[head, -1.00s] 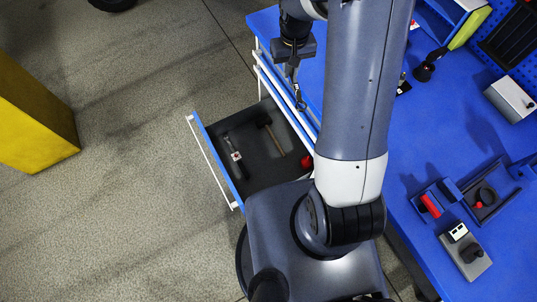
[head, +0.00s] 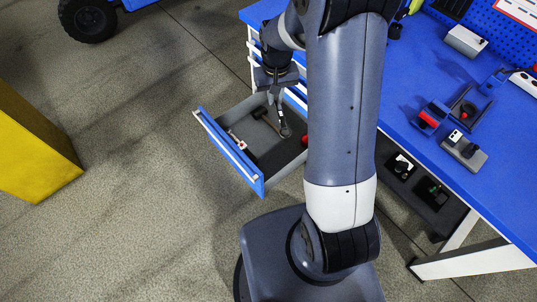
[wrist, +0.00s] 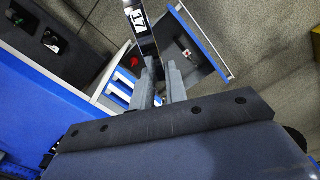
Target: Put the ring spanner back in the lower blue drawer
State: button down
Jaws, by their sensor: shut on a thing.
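My gripper (head: 274,95) points down above the open blue drawer (head: 228,146), near its inner end by the cabinet. It is shut on the ring spanner (head: 284,127), whose ring end hangs down over the drawer's dark inside. How far it is above the drawer floor, I cannot tell. The drawer (wrist: 205,42) lies beyond the fingers there. The gripped part of the spanner is hidden.
White drawer handles rise beside my gripper. The blue bench (head: 400,100) stands right, a yellow block (head: 35,145) left.

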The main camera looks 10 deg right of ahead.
aim_at(249, 133)
jog(key=j+z, duration=0.3)
jog(key=j, duration=0.4)
jog(key=j+z, duration=0.25)
jog(key=j, duration=0.5)
jog(key=k+j+z, duration=0.15)
jog(key=j+z, duration=0.15)
jog(key=j, duration=0.35)
jog(key=i+j+z, duration=0.15)
jog(key=j, duration=0.2)
jog(key=i+j+z, duration=0.1)
jog(key=j, duration=0.25)
jog(key=i+j+z, duration=0.15)
jog(key=j, duration=0.2)
jog(key=i+j+z, duration=0.1)
jog(key=j, duration=0.3)
jog(key=i+j+z, duration=0.15)
jog(key=j, duration=0.25)
jog(key=i+j+z, duration=0.25)
jog(key=i+j, duration=0.25)
jog(key=i, duration=0.2)
